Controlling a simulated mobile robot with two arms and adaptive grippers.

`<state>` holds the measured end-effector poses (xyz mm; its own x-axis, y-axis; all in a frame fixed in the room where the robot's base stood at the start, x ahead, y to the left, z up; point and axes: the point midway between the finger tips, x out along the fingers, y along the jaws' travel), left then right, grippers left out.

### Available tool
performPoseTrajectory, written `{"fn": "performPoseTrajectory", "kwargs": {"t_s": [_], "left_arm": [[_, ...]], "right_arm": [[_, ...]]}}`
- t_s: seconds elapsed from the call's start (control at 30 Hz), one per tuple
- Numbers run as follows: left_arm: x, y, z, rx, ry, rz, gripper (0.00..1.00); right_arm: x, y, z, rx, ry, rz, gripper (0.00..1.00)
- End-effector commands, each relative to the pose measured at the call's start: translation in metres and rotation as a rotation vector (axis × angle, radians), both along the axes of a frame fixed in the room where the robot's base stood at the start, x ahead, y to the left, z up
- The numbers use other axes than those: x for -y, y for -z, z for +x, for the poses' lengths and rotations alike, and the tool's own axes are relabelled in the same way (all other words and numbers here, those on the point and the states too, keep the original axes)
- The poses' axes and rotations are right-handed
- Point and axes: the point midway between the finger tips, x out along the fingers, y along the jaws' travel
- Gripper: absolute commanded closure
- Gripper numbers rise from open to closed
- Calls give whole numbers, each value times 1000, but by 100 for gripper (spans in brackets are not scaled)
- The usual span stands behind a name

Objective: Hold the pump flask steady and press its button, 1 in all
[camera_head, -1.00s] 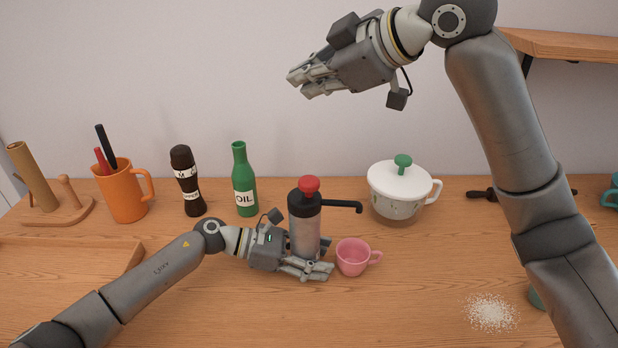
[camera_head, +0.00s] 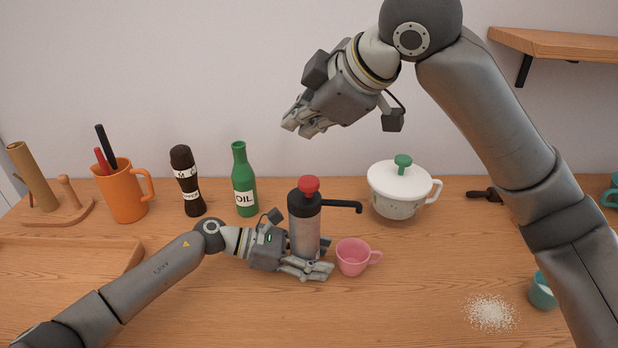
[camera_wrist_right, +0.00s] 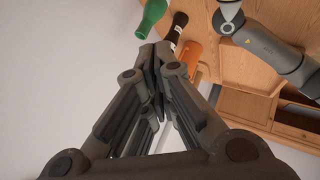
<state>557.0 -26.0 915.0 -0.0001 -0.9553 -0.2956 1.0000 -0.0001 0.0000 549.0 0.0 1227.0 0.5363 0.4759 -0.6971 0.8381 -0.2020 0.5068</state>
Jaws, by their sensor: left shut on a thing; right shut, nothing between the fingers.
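The pump flask (camera_head: 305,226) stands upright on the counter, with a grey body, a dark top, a black spout pointing right and a red button (camera_head: 309,184) on top. My left gripper (camera_head: 318,257) is shut on the flask's lower body, its fingers around it. My right gripper (camera_head: 297,127) is shut and empty, in the air above the flask and a little to its left. Its closed fingers also show in the right wrist view (camera_wrist_right: 152,65). The flask is not visible in that wrist view. A pink cup (camera_head: 352,258) stands under the spout.
Behind stand an orange mug (camera_head: 124,195), a dark pepper mill (camera_head: 187,182), a green oil bottle (camera_head: 243,181) and a white lidded pot (camera_head: 398,190). White grains (camera_head: 490,312) and a teal cup (camera_head: 541,291) lie right. A wooden shelf (camera_head: 560,44) juts out upper right.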

Motion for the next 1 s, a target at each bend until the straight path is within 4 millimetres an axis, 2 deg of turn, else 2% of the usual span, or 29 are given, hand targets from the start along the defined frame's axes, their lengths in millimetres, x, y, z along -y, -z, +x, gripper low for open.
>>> {"fn": "performPoseTrajectory", "kwargs": {"t_s": [0.2,0.4,0.6,1.0], "left_arm": [[0,0,1,1,-2,0,63],[0,0,1,1,-2,0,63],[0,0,1,1,-2,0,63],[0,0,1,1,-2,0,63]], "right_arm": [[0,34,0,-3,1,-1,100],[0,54,0,-2,1,0,100],[0,63,0,0,0,0,100],[0,64,0,0,0,0,100]]}}
